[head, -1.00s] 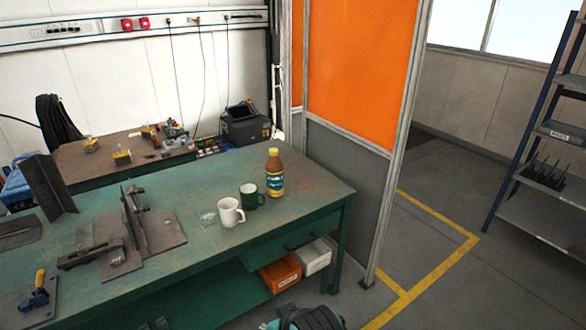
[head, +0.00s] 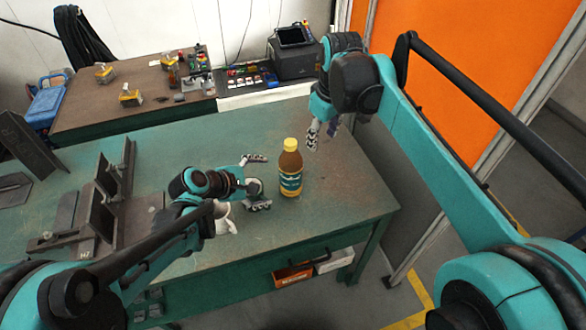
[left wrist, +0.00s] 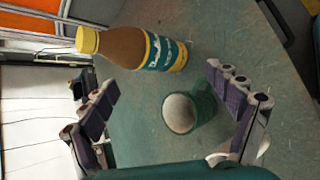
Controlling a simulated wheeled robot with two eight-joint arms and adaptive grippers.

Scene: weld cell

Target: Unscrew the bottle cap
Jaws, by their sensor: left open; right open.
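The brown bottle (head: 290,172) with a yellow cap (head: 291,144) stands upright on the green table near its right end. My left gripper (head: 262,180) is open just left of the bottle, low over the table. In the left wrist view the bottle (left wrist: 140,49) with its yellow cap (left wrist: 88,40) shows beyond the open fingers, not between them. My right gripper (head: 322,133) is open and empty, above the table's back right part, to the right of the bottle cap and apart from it.
A green mug (left wrist: 191,110) stands between the left fingers in the left wrist view. A white mug (head: 226,222) is partly hidden by my left arm. Steel angle pieces (head: 105,195) lie on the table's left. The table's front right corner (head: 365,215) is clear.

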